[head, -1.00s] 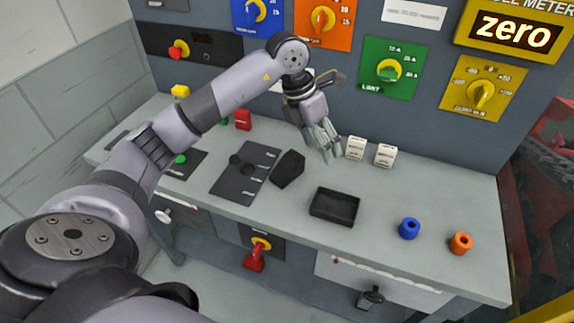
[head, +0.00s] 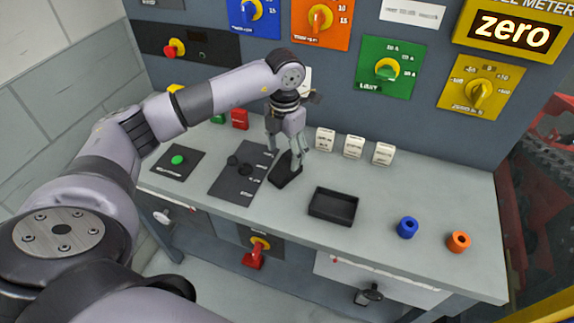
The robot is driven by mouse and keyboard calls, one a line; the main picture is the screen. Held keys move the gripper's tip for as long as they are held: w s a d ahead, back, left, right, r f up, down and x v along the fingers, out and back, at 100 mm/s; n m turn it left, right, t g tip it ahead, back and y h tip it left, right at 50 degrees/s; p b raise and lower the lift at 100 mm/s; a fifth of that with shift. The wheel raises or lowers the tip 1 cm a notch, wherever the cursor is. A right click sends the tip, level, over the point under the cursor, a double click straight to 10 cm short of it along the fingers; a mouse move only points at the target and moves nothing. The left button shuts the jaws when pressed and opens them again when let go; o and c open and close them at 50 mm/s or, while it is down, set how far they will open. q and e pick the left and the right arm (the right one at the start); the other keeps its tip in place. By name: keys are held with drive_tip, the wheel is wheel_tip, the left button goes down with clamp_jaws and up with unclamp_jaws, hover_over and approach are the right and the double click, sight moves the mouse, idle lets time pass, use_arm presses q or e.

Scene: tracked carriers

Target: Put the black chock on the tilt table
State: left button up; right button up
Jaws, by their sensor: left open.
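The black chock (head: 286,175), a dark wedge-like block, stands on the grey bench between a dark panel with knobs and a black tray. My left gripper (head: 285,153) points down over it, jaws open, with its fingers around or just above the chock's upper part. I cannot tell whether they touch it. The gripper hides part of the chock. I cannot make out with certainty which thing is the tilt table. My right gripper is not in view.
The black tray (head: 333,206) lies right of the chock. Behind are several white labelled blocks (head: 354,146). A blue ring (head: 407,227) and an orange ring (head: 458,241) stand at the right. The dark knob panel (head: 228,185) lies left. Bench space is clear right of the tray.

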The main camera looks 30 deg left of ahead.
sight(285, 164)
use_arm(q)
drive_tip(key=shift+f, duration=0.6)
wheel_tip(285, 164, down, 4)
drive_tip(key=shift+f+p, duration=0.15)
drive_tip(key=shift+p, duration=0.8)
drive_tip(key=shift+w+f, duration=0.1)
drive_tip(key=shift+f, duration=0.4)
drive_tip(key=c, duration=0.9)
clamp_jaws()
drive_tip(key=shift+r, duration=0.2)
